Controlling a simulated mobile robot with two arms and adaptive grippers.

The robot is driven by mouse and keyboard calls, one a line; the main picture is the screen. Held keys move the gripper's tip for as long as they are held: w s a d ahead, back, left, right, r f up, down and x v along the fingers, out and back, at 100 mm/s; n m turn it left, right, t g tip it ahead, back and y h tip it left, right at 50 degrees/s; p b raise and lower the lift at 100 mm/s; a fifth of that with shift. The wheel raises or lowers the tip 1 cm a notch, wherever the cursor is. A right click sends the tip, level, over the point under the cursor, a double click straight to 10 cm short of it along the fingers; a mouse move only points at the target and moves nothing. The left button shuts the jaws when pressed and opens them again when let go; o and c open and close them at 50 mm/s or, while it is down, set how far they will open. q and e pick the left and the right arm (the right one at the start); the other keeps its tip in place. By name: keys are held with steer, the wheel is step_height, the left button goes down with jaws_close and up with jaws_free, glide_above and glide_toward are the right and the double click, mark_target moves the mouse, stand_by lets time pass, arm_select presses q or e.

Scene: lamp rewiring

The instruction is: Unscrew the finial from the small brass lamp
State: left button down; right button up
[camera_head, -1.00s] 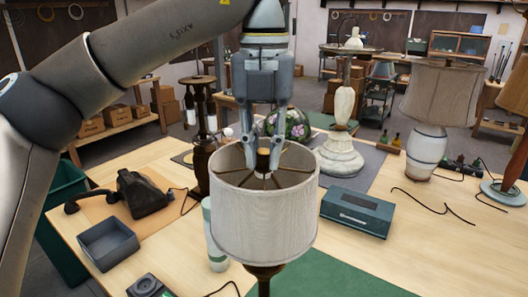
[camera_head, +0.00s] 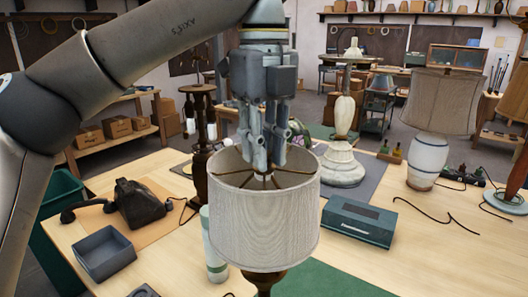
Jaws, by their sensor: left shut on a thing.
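The small brass lamp stands at the front middle with a pale drum shade (camera_head: 264,222). Its brass-brown stem (camera_head: 264,280) shows below the shade, and thin spokes cross the open top. My left gripper (camera_head: 262,166) points straight down over the centre of the shade's top. Its fingers are close together and shut at the hub where the spokes meet, on the finial. The fingers hide the finial, so its thread cannot be seen. My right gripper is not in view.
A teal box (camera_head: 360,222) lies right of the shade, and a white-green cylinder (camera_head: 214,250) stands close at its left. A grey tray (camera_head: 103,254) and a black telephone (camera_head: 138,202) are at the left. Other lamps, including a white-based one (camera_head: 428,155), stand behind and right.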

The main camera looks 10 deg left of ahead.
arm_select(q)
steer(key=c, duration=1.3)
jaws_free()
steer(key=shift+o, duration=0.2)
